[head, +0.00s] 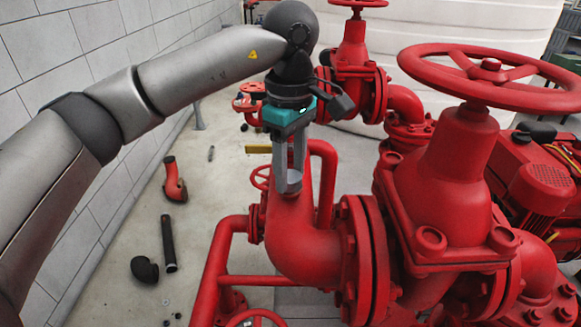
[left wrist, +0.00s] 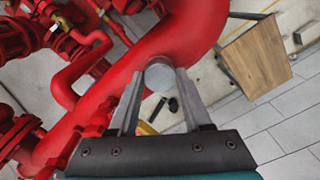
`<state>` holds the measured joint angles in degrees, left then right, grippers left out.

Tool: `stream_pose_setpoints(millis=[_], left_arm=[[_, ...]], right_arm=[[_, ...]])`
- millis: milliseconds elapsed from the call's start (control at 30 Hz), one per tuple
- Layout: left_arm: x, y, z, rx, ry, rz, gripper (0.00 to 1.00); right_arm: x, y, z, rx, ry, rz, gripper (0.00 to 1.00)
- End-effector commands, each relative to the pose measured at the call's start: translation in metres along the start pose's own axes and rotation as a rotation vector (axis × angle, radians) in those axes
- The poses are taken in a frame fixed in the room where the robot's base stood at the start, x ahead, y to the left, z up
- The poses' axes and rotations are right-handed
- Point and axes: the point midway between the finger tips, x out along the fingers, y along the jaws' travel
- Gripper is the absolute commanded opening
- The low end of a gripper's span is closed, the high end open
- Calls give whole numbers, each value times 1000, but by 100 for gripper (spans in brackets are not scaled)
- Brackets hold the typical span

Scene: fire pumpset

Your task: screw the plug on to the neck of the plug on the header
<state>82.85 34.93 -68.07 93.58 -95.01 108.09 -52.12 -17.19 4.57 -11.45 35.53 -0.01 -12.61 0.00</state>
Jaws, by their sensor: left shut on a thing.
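My left gripper (head: 290,180) points down over the top of the red header pipe (head: 295,228). It is shut on the plug (head: 289,184), a small grey round piece between the fingertips. In the left wrist view the plug (left wrist: 160,76) shows as a pale grey disc between the two fingers (left wrist: 158,80), against the red pipe. The neck is hidden behind the plug and fingers. I cannot tell whether the plug touches it. My right gripper is not in view.
A red valve with a large handwheel (head: 487,75) stands to the right, and a smaller valve (head: 354,45) behind. A block wall (head: 60,50) bounds the left.

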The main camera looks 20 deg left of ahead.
Motion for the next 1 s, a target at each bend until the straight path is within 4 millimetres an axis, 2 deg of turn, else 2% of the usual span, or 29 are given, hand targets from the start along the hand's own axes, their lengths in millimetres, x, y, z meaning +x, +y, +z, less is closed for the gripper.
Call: stream_pose_setpoints(millis=[167,533,1000], left_arm=[[0,0,0,20,0,0,0],[1,0,0,370,-1,0,0],[0,0,0,455,0,0,0]], right_arm=[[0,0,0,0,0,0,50],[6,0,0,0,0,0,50],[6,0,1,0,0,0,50]])
